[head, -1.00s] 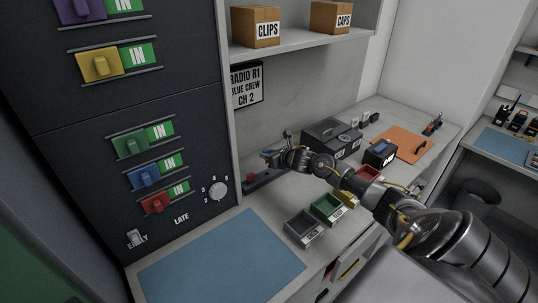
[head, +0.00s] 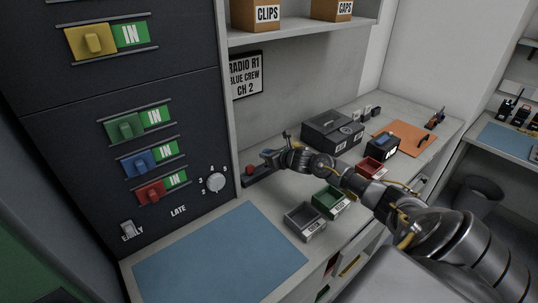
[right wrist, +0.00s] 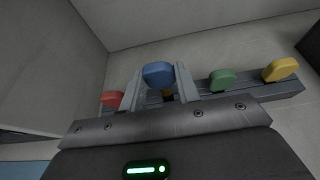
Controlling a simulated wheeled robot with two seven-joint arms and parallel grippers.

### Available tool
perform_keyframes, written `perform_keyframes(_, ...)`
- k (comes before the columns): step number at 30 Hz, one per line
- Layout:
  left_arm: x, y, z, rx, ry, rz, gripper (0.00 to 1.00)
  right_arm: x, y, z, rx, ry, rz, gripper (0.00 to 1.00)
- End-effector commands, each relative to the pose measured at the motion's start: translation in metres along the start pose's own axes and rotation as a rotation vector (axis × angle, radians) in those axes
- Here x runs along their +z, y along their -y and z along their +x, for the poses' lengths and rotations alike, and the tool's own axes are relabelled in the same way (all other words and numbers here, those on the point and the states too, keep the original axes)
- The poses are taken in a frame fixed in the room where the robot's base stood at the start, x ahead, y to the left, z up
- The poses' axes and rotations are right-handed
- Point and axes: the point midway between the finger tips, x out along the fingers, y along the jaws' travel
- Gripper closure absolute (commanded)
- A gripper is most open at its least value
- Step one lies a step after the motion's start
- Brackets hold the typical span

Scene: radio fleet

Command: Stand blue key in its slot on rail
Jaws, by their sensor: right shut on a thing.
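My right gripper (head: 268,153) is shut on the blue key (right wrist: 158,74), whose rounded head shows between the two fingers in the right wrist view. In the head view the blue key (head: 267,152) is small and partly covered by the gripper. The gripper is at the rail (right wrist: 203,92), between the red key (right wrist: 112,99) and the green key (right wrist: 222,79). A yellow key (right wrist: 281,69) stands at the rail's right end. The key's lower end and its slot are hidden, so I cannot tell whether it is seated. My left gripper is not in view.
A dark panel (head: 60,150) with coloured switches stands close on the left. A shelf (head: 300,38) hangs above the bench. Small grey (head: 305,222) and green (head: 331,201) trays and a black case (head: 333,130) stand near the arm. The blue mat (head: 220,255) is clear.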

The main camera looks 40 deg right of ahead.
Motion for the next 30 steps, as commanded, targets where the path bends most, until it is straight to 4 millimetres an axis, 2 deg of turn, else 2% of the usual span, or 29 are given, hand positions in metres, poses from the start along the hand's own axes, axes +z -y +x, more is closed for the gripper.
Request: perform_keyframes(30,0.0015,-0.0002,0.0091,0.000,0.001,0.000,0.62,-0.0008,0.0000,0.0003,0.000,0.001,-0.001,0.90)
